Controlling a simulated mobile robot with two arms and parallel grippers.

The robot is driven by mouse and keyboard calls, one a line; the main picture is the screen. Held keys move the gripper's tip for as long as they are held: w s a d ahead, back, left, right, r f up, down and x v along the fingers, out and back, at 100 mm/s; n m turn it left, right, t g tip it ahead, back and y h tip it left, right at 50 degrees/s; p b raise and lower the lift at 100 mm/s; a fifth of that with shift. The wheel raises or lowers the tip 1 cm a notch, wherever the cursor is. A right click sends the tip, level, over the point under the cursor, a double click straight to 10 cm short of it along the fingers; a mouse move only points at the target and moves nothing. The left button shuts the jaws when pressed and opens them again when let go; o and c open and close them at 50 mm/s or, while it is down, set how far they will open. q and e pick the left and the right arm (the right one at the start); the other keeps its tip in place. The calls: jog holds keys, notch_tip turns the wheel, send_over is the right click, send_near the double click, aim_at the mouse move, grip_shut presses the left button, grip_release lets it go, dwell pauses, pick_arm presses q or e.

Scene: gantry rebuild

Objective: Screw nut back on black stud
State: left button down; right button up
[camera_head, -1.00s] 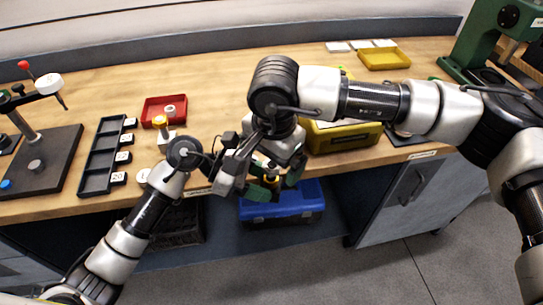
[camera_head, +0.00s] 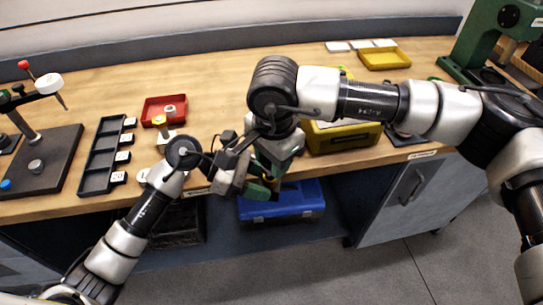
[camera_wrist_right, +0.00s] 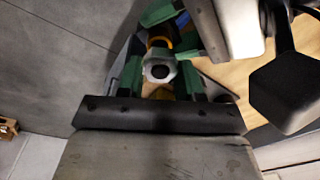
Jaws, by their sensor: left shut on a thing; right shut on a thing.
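In the right wrist view a silver hex nut (camera_wrist_right: 160,71) sits between the green fingers of my right gripper (camera_wrist_right: 160,80), which is shut on it. Just beyond the nut are a yellow-orange ring (camera_wrist_right: 159,42) and a dark stud (camera_wrist_right: 158,33). The green fingers of my left gripper (camera_wrist_right: 172,14) close around that dark part. I cannot tell whether the nut's thread is engaged. In the head view my left gripper (camera_head: 260,187) and my right gripper (camera_head: 274,168) meet in front of the bench edge, with the right one above. The nut and stud are mostly hidden there.
On the wooden bench are a red tray (camera_head: 151,111), a black slotted tray (camera_head: 95,181), a yellow box (camera_head: 345,140) and a yellow tray (camera_head: 384,60). A dark stand (camera_head: 50,150) is at the left, a green press (camera_head: 480,40) at the right. A blue case (camera_head: 283,207) sits below.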

jog(key=m, duration=0.5)
jog(key=shift+a+r+m, duration=0.1)
jog(key=shift+a+m, duration=0.2)
jog(key=m, duration=0.5)
jog(key=shift+w, duration=0.1)
jog(key=o, duration=0.5)
jog(key=shift+m, duration=0.9)
jog(key=o, duration=1.2)
jog(key=shift+d, duration=0.15)
jog(key=shift+c, duration=0.2)
jog(key=shift+g, duration=0.3)
jog(key=shift+r, duration=3.9)
